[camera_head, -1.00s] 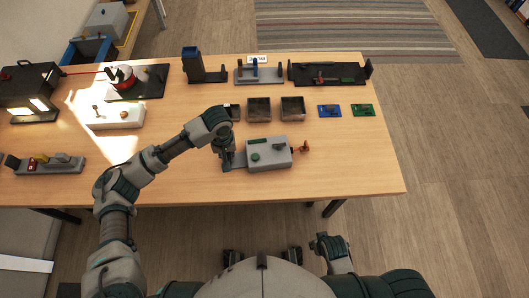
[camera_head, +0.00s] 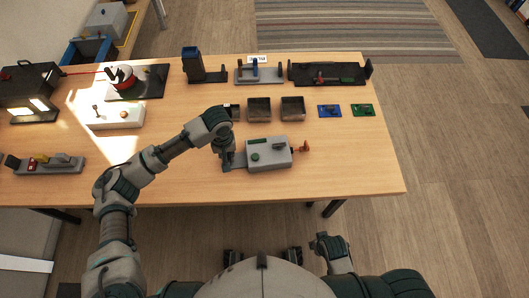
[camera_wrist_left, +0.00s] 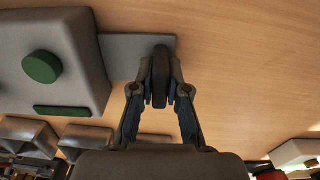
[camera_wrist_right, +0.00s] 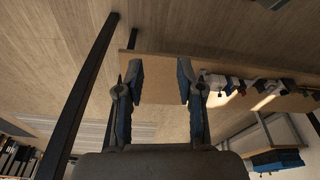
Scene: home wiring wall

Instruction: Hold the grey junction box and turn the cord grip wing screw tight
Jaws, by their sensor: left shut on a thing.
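The grey junction box (camera_head: 268,155) lies on the table's near side, with green parts and a dark part on top. The orange-brown wing screw (camera_head: 304,147) sticks out at its right side. My left gripper (camera_head: 229,162) is at the box's left end. In the left wrist view, its fingers (camera_wrist_left: 160,92) are shut on a dark upright grip (camera_wrist_left: 161,72) on the grey plate (camera_wrist_left: 125,50) beside the box. My right gripper (camera_head: 322,242) is in front of the table, away from the box. In the right wrist view its fingers (camera_wrist_right: 160,80) are apart and empty.
Several fixtures line the back, including a black one (camera_head: 328,74). The table (camera_head: 350,170) is clear right of the wing screw.

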